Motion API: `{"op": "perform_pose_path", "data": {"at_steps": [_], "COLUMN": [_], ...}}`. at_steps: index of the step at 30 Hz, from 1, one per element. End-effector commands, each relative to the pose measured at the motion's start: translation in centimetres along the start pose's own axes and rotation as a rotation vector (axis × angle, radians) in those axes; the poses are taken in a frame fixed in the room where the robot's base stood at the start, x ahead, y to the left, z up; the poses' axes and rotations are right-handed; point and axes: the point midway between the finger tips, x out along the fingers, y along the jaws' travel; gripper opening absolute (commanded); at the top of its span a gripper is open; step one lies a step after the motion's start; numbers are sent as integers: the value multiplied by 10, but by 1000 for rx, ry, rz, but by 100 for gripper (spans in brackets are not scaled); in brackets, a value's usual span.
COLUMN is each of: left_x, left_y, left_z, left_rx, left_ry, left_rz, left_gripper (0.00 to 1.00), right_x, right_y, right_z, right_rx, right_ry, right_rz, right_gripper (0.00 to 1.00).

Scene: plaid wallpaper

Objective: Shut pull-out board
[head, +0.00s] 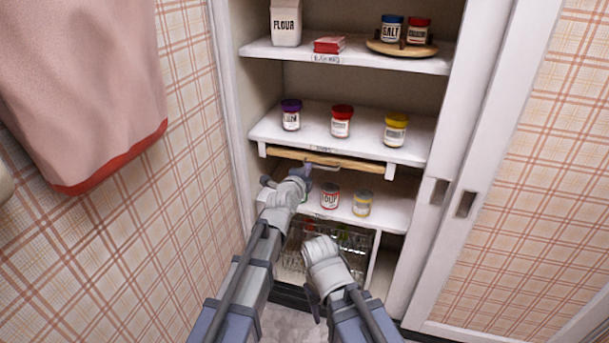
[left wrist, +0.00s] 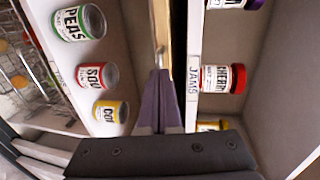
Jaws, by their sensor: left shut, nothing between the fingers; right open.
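The pull-out board (head: 335,161) is a light wooden slab under the jam shelf, held between two white side brackets. In the left wrist view its edge (left wrist: 161,30) runs straight ahead of my fingers. My left gripper (head: 304,172) is shut and empty, its tips at the board's front edge, left of its middle. In the left wrist view the dark fingers (left wrist: 159,76) meet the board's near end and look to touch it. My right gripper (head: 311,238) is lower, before the bottom compartment, and open; its fingers are hardly visible.
Jam jars (head: 341,122) stand on the shelf above the board. Cans (head: 361,203) stand on the shelf below, close under my left gripper. A wire rack (head: 345,243) fills the bottom compartment. A white sliding door (head: 441,210) is at the right. A pink towel (head: 85,80) hangs at the left.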

Motion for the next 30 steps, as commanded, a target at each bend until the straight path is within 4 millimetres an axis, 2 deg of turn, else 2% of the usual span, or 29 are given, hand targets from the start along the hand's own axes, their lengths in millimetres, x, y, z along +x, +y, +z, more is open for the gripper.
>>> {"op": "perform_pose_path", "data": {"at_steps": [8,11,15,18,30], "left_x": [3,15,42,50,50], "left_y": [-1,-4,-9,-11,-12], "left_z": [0,0,0,0,0], "left_rx": [0,1,2,0,0], "left_ry": [0,0,0,0,-1], "left_rz": [0,0,0,0,-2], "left_gripper": [0,0,0,0,0], "right_x": [0,0,0,0,-1], "right_y": [0,0,0,0,0], "right_z": [0,0,0,0,0], "right_rx": [0,0,0,0,0], "right_ry": [0,0,0,0,0], "right_rz": [0,0,0,0,0], "right_gripper": [50,50,50,50,50]}}
